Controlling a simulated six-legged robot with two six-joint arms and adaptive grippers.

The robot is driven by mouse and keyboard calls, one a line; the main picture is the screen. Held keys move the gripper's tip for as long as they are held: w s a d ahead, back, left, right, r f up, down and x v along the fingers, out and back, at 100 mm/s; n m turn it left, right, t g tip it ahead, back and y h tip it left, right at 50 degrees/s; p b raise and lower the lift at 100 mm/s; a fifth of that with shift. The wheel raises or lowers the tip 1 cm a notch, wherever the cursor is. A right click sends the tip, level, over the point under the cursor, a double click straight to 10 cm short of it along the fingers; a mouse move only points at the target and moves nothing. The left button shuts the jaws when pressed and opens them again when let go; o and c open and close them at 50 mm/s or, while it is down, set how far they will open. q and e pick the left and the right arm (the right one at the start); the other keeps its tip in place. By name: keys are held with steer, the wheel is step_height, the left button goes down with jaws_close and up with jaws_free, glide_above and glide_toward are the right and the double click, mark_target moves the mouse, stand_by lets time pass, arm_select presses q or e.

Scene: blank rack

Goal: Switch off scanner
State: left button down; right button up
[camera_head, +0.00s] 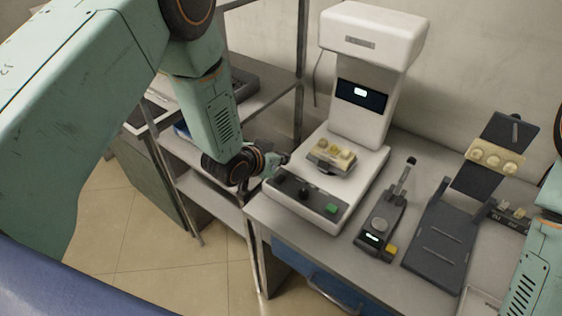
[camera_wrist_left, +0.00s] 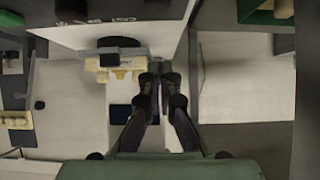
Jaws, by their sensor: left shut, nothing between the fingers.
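The scanner (camera_head: 372,40) is a white upright machine with a lit display (camera_head: 360,92) on its column. A pale sample block (camera_head: 332,157) sits on its stage. The front panel of its base carries a black knob (camera_head: 304,194) and a green button (camera_head: 331,209). My left gripper (camera_head: 284,159) is at the left edge of the base, near the stage and behind the knob. Its fingers (camera_wrist_left: 160,88) are closed together and empty in the wrist view. Whether they touch the scanner is unclear. My right gripper is out of view.
A small handheld device (camera_head: 380,226) with a lit screen lies right of the scanner. Beyond it stands a dark fixture (camera_head: 441,240) on the grey bench. A metal rack (camera_head: 262,84) stands at the left. My right arm shows at the right edge.

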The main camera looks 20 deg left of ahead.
arm_select(q)
steer(key=s+a+r, duration=0.2)
steer(key=s+r, duration=0.3)
steer(key=r, duration=0.3)
steer(key=shift+s+r, duration=0.15)
steer(key=shift+s, duration=0.2)
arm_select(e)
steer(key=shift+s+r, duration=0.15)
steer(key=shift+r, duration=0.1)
arm_select(q)
steer(key=shift+w, duration=0.1)
steer(key=s+a+f+n+g+y+b, duration=0.1)
steer(key=s+f+g+b, duration=0.4)
steer(key=s+f, duration=1.1)
steer(key=s+a+f+n+g+y+b, duration=0.2)
steer(key=s+f+g+b, duration=0.3)
steer(key=s+f+b, duration=0.4)
steer(key=s+a+f+n, duration=0.1)
steer(key=s+f, duration=0.6)
steer(key=s, duration=0.2)
steer(key=shift+s+f+y, duration=0.15)
steer(key=shift+f+y, duration=0.1)
steer(key=shift+y, duration=0.05)
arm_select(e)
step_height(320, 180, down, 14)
arm_select(q)
steer(key=shift+s+a, duration=0.1)
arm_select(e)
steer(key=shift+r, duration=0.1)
